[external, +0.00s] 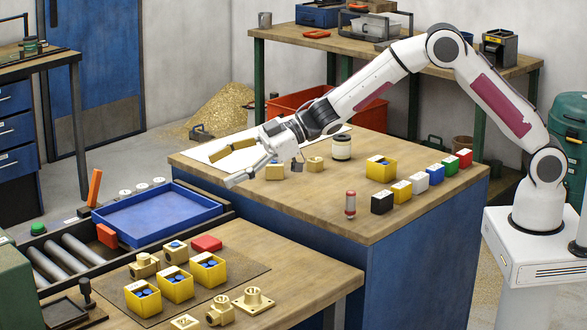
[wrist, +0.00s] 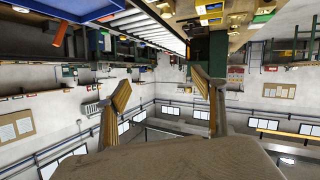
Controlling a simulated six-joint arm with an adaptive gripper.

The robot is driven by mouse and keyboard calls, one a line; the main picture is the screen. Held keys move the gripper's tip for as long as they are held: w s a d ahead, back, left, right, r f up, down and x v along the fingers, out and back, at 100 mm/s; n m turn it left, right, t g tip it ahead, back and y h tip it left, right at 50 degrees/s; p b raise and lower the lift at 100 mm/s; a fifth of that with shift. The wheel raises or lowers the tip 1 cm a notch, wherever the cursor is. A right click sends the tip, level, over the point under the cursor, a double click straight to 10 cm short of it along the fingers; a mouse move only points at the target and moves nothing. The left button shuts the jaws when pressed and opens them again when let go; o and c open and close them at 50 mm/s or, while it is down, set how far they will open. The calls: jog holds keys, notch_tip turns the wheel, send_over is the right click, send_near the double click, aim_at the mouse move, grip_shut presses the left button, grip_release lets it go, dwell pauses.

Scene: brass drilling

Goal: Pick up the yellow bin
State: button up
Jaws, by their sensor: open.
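A yellow bin (external: 381,172) with blue pieces in it stands upright on the wooden top of the blue workbench, right of its middle. Three more yellow bins (external: 143,302), (external: 176,289), (external: 208,274) with blue pieces stand in a row on the front table. My gripper (external: 222,170) is open and empty over the far left part of the workbench, well left of the workbench bin and apart from it. In the wrist view my gripper's fingers (wrist: 150,78) are spread with nothing between them. Small yellow shapes (wrist: 210,14) show at that view's top, too small to identify.
Colored blocks (external: 435,174) stand in a row right of the workbench bin. A red-and-white cylinder (external: 350,204) and a white jar (external: 342,147) are near it. Brass fittings (external: 254,300) and a red block (external: 206,243) lie around the front bins. A blue tray (external: 158,213) sits left.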

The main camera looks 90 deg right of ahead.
notch_tip(320, 180, down, 8)
jog(key=w+a+r+n+y, duration=0.1)
jog(key=a+y, duration=0.2)
jog(key=n+g+y, duration=0.2)
send_near(199, 268)
jog(key=shift+w+d+r, duration=0.1)
jog(key=shift+d+r, duration=0.05)
jog(key=shift+d, duration=0.3)
jog(key=shift+w+d+r, duration=0.1)
jog(key=shift+d+r, duration=0.1)
jog(key=shift+d, duration=0.2)
jog(key=shift+s+a+f+g+y, duration=0.2)
jog(key=shift+s+f+g+y, duration=0.1)
jog(key=shift+f+y, duration=0.25)
jog(key=shift+w, duration=0.1)
jog(key=shift+x, duration=1.3)
jog(key=shift+w+a+f, duration=0.1)
jog(key=shift+x, duration=2.45)
jog(key=shift+w, duration=0.1)
